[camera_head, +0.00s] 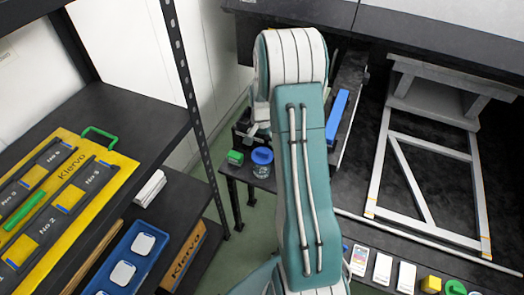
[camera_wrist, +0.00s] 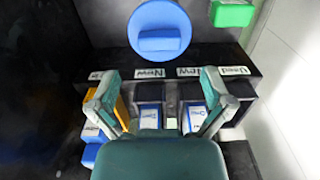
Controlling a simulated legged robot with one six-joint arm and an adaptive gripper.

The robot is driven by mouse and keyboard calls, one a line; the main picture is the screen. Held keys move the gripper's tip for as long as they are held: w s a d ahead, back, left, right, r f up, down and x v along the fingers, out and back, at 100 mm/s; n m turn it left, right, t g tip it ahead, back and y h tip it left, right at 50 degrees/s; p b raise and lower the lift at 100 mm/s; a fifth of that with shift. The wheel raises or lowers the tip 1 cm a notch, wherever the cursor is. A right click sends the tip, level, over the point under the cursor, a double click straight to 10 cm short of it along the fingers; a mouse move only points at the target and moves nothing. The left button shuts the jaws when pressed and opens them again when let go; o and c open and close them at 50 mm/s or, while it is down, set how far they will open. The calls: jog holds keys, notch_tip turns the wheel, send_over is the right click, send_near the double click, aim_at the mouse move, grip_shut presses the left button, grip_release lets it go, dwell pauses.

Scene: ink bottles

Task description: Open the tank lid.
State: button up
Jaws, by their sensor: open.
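A round blue lid (camera_wrist: 160,30) with a raised bar handle shows at the top of the wrist view. In the head view this blue lid (camera_head: 262,155) sits on a small clear container (camera_head: 262,171), left of my arm. I cannot tell if this is the tank. My gripper (camera_wrist: 158,76) is open and empty, its two fingers apart. The lid lies beyond the fingertips in the wrist view, and nothing is between them and touching both.
A green box (camera_wrist: 233,13) stands right of the lid. Below it, a black rack (camera_wrist: 240,88) labelled New and Used holds several blue-and-white packs (camera_wrist: 150,121). A white wall (camera_wrist: 285,80) is close on the right. A shelf with a yellow case (camera_head: 110,170) is at the left.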

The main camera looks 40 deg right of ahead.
aim_at(262, 151)
notch_tip(262, 151, down, 6)
jog(key=shift+r, duration=0.15)
jog(key=c, duration=1.3)
